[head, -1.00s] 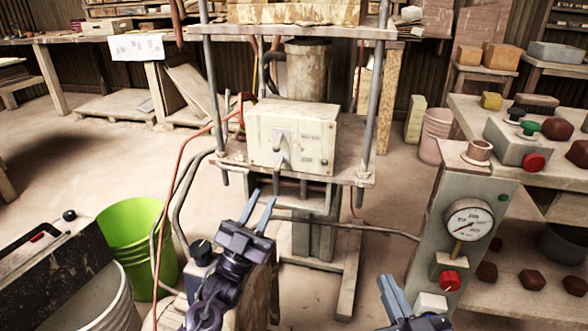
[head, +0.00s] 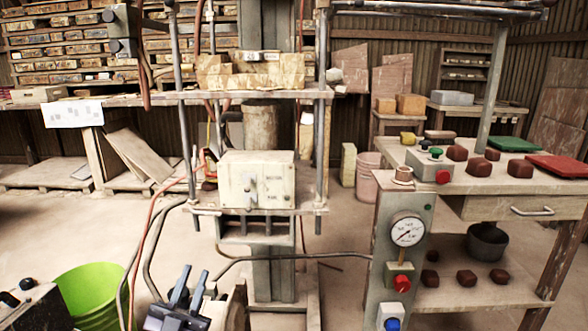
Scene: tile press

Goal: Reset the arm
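My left gripper (head: 193,284) shows at the bottom of the head view, left of centre. Its two dark blue-grey fingers point up and stand apart, with nothing between them. It is in front of and below the tile press, apart from it. My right gripper is out of view. The press holds a cream control box (head: 256,180) with a small lever on its front, on the lower plate (head: 308,210).
A grey panel with a pressure gauge (head: 407,230), red button (head: 402,284) and blue button (head: 392,324) stands right of the press. A green bucket (head: 92,296) stands at left. A workbench (head: 480,209) with dark red lumps is at right. Open floor lies behind.

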